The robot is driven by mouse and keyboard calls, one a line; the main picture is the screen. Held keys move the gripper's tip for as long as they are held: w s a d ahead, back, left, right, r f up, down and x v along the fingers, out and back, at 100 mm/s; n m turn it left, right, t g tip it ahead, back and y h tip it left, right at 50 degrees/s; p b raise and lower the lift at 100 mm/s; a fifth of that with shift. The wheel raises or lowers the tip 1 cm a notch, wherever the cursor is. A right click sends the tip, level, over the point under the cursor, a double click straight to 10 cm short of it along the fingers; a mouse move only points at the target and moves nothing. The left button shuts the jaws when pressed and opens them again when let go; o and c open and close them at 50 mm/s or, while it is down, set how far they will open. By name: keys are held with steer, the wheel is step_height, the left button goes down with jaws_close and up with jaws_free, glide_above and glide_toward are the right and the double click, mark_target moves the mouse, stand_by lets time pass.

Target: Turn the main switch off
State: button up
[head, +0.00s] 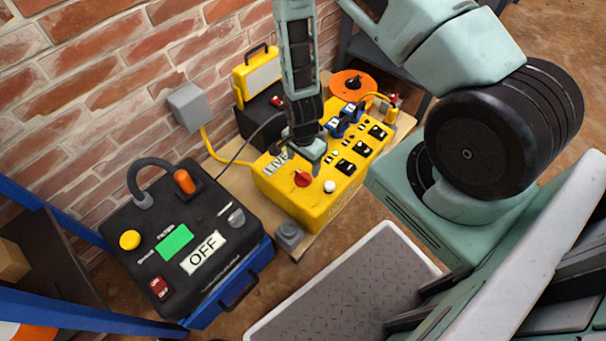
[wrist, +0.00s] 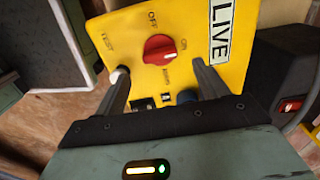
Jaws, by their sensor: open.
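The main switch is a red rotary knob (head: 302,179) on the top panel of the yellow box (head: 285,196). In the wrist view the knob (wrist: 160,49) sits among printed OFF, ON and TEST marks. Its ridge appears to point toward ON, though this is hard to be sure of. A LIVE sign (head: 278,162) shows beside the knob. My gripper (head: 315,170) is just above the panel, beside the knob. In the wrist view the two fingers of my gripper (wrist: 160,68) are apart, with the knob ahead between them and nothing held.
A white button (head: 329,186) is close to the knob. Black sockets (head: 345,167) and blue plugs (head: 350,115) lie farther along the box. A black unit with an OFF sign (head: 204,254) stands left. A tray (head: 345,290) lies in front. The brick wall (head: 100,90) rises behind.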

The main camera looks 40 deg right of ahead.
mark_target(303, 174)
step_height(303, 174, down, 6)
steer(key=shift+r+b, duration=0.15)
steer(key=shift+b, duration=0.5)
steer(key=c, duration=1)
